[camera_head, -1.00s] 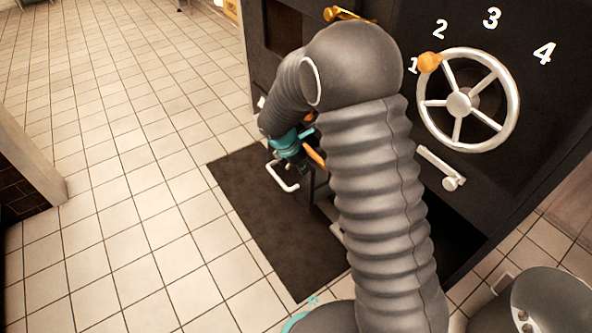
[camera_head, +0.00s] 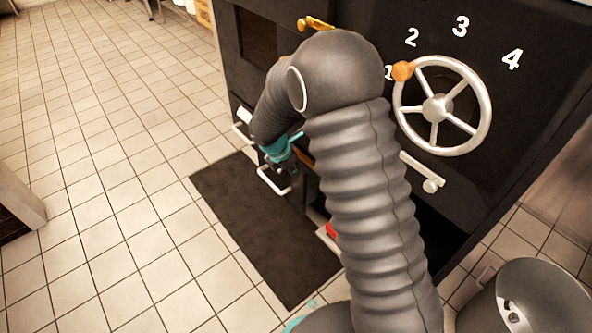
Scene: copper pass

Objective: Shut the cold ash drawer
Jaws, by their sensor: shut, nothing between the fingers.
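A dark drawer (camera_head: 297,196) with a white bar handle (camera_head: 272,184) stands out from the lower front of the black range (camera_head: 285,85), over the dark mat. I cannot read any mark that names it the cold ash drawer. My gripper (camera_head: 284,168), below the teal wrist ring, is shut and empty at the drawer's front, just above the handle. I cannot tell whether it touches. My grey ribbed arm hides much of the drawer and the range's lower front.
Another white handle (camera_head: 242,127) is on the range's left part. A red patch (camera_head: 331,231) shows beside my arm, low down. A spoked wheel (camera_head: 441,106) and a white lever (camera_head: 420,172) are on the range's right. The dark mat (camera_head: 255,225) lies in front; tiled floor at left is clear.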

